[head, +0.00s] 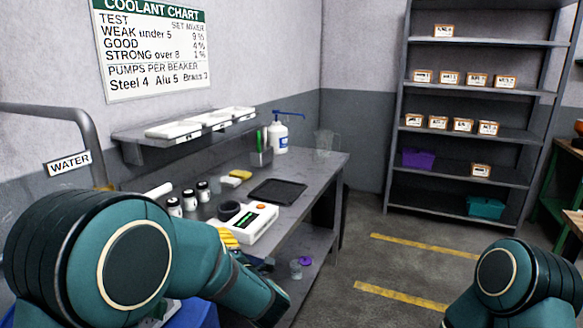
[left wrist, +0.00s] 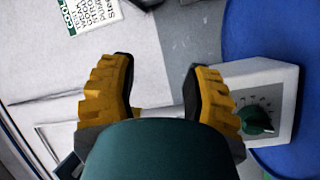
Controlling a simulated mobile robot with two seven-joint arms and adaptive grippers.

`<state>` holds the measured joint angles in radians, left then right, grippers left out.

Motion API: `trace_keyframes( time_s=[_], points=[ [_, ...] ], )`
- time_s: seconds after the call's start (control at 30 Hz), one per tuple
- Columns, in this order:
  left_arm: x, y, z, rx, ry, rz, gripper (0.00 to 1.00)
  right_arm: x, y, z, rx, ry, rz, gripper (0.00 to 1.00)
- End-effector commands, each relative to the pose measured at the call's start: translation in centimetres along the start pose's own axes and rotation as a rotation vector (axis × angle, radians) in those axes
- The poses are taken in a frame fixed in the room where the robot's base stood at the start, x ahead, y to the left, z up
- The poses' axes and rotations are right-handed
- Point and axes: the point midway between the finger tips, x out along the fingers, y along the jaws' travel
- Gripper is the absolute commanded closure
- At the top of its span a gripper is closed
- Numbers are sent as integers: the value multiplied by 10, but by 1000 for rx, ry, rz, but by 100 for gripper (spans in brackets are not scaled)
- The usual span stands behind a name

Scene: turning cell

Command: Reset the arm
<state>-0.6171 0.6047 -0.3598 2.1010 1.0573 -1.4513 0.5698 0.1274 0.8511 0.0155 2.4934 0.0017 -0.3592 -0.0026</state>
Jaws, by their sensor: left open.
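My left arm comes in from the left in the head view and reaches over the near end of the grey workbench (head: 312,180). The yellow fingers of my left gripper (head: 228,237) show only partly there, behind the arm and beside a white instrument with a green display (head: 250,222). In the left wrist view my left gripper (left wrist: 158,68) is open, its two fingers wide apart, with nothing seen held between them. My right arm shows at the bottom right of the head view; its gripper is out of view.
Small jars (head: 189,200), a dark tray (head: 277,191), a pump bottle (head: 278,137) and a clear beaker (head: 325,142) stand on the bench. A wall shelf (head: 160,137) hangs above. A white box with a green knob (left wrist: 283,85) is near the left gripper. Floor space lies right.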

Motion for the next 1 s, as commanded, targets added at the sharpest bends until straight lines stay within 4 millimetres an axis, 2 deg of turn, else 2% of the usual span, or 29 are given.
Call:
trace_keyframes(
  time_s=[0.03, 0.17, 0.27, 0.37, 0.5, 0.6, 0.73, 0.83, 1.0],
  points=[
    [4, -34, 19, 109, -112, -33, 51, 0, 0, 0, 0, 0, 0, 51],
    [-8, -111, 63, 353, -416, -100, 51, 0, 0, 0, 0, 0, 0, 51],
    [-32, -168, 86, 512, -647, -147, 51, 0, 0, 0, 0, 0, 0, 51],
    [-66, -223, 98, 654, -884, -188, 51, 0, 0, 0, 0, 0, 0, 51],
    [-131, -291, 98, 817, -1240, -225, 51, 0, 0, 0, 0, 0, 0, 51],
    [-178, -325, 88, 895, -1472, -227, 51, 0, 0, 0, 0, 0, 0, 51],
    [-224, -349, 72, 950, -1697, -206, 51, 0, 0, 0, 0, 0, 0, 51],
    [-244, -356, 63, 969, -1795, -188, 51, 0, 0, 0, 0, 0, 0, 51],
    [-253, -359, 59, 979, -1839, -176, 51, 0, 0, 0, 0, 0, 0, 51]
  ],
)
